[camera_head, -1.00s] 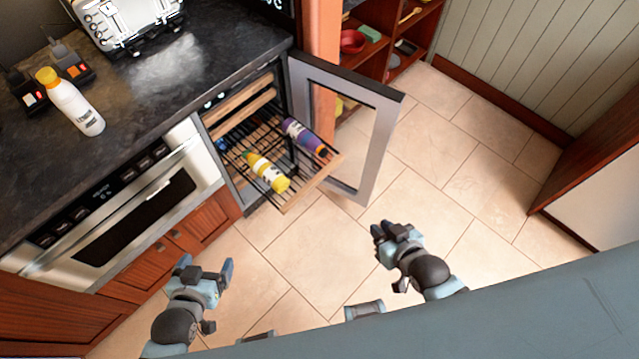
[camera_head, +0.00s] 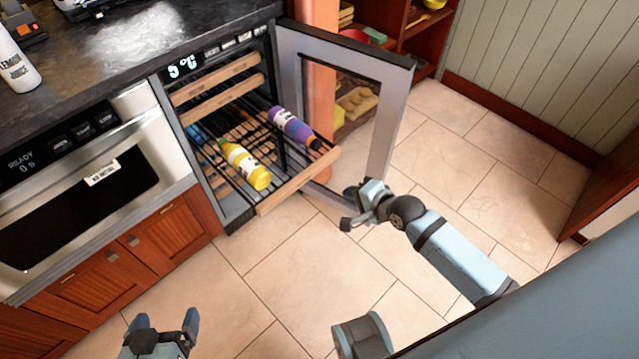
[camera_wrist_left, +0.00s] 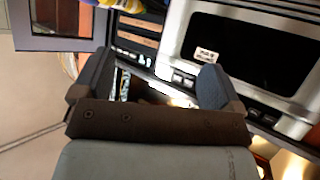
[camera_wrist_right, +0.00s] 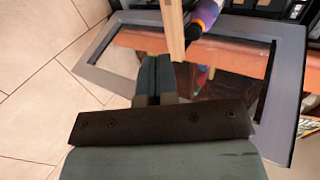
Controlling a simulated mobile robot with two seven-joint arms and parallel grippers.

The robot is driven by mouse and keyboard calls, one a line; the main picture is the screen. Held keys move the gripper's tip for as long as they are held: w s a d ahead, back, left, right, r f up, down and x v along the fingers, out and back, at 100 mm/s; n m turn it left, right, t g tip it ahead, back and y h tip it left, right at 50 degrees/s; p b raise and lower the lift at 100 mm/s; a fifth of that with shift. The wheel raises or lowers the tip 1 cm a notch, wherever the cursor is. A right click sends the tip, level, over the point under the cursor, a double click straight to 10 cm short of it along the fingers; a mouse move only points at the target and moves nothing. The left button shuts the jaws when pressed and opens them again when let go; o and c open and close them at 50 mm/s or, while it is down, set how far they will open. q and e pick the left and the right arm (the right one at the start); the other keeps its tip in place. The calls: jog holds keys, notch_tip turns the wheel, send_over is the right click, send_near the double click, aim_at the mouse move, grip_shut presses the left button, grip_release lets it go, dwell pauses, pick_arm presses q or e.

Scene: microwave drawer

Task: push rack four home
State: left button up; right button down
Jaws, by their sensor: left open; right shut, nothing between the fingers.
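A wire rack with a wooden front (camera_head: 299,182) is pulled out of the open cooler (camera_head: 179,112). A yellow bottle (camera_head: 243,163) and a purple bottle (camera_head: 292,127) lie on it. No rack number is readable. My right gripper (camera_head: 356,206) is shut and empty, just off the rack's front right end. In the right wrist view its closed fingers (camera_wrist_right: 155,70) point toward the wooden front (camera_wrist_right: 173,30); whether they touch it I cannot tell. My left gripper (camera_head: 163,325) is open and empty, low over the floor, away from the rack.
The cooler's glass door (camera_head: 392,130) stands open to the right of the rack, close to my right gripper. Two other wooden rack fronts (camera_head: 215,75) sit inside, above the pulled-out one. An oven (camera_head: 90,175) is to the left. The floor in front is clear.

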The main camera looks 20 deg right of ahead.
jog(key=b, duration=0.3)
send_near(310, 175)
notch_tip(310, 175, down, 3)
jog(key=w, duration=0.1)
jog(key=w+a, duration=0.1)
jog(key=w, duration=0.1)
jog(key=w+b, duration=0.1)
jog(key=w, duration=0.1)
jog(key=shift+a+f, duration=0.35)
jog(key=shift+w+a, duration=0.15)
jog(key=shift+w, duration=0.2)
pick_arm(q)
jog(key=r+t, duration=0.1)
jog(key=w+d+r+h, duration=0.1)
jog(key=w+d+r+t, duration=0.1)
jog(key=r, duration=0.1)
jog(key=shift+d+t+h, duration=0.25)
jog(key=shift+t+h, duration=0.05)
jog(key=shift+r, duration=0.1)
